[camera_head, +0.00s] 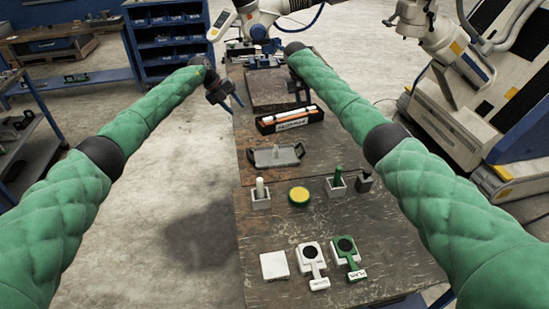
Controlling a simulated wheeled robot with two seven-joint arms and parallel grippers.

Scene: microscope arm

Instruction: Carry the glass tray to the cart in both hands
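The glass tray (262,158) is a shallow dark-grey tray with a handle at each short end. My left gripper (235,104) is in the air off the table's left edge, above and left of the tray in the picture. Its fingers are apart and empty. My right gripper (299,98) hangs over the far part of the table, beyond the tray and slightly right. Its fingers look apart with nothing between them. Neither gripper touches the tray.
A black box (290,120) with orange and white contents sits just beyond the tray. Nearer stand a white holder (260,197), a yellow-topped disc (299,196) and a green-topped holder (336,184). A white machine (448,120) stands right. No separate cart is clearly identifiable.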

